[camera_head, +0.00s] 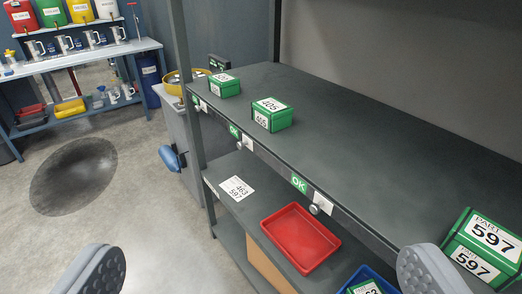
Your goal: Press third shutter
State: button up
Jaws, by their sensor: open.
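No part is marked as a shutter. Round knobs on white plates sit along the front edge of a dark shelf, beside green OK labels. The nearest knob (314,208) is right of centre, by an OK label (299,184). A second knob (241,145) is farther back, with its own OK label (234,131). A smaller one (203,106) is at the far end. I cannot tell which counts as third. My gripper (265,270) is open and empty, its two grey padded fingers wide apart at the bottom of the picture, apart from the knobs.
Green boxes stand on the shelf (345,135): one at the far end (224,88), one marked 405 (271,116), one marked 597 (478,255). Below are a red tray (332,240) and a blue tray (351,281).

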aim_at(319, 201)
jog(key=u, duration=1.7)
jog(key=k, duration=0.55)
jog(key=z, duration=1.75)
jog(key=i, duration=0.5)
jog(key=u, duration=0.05)
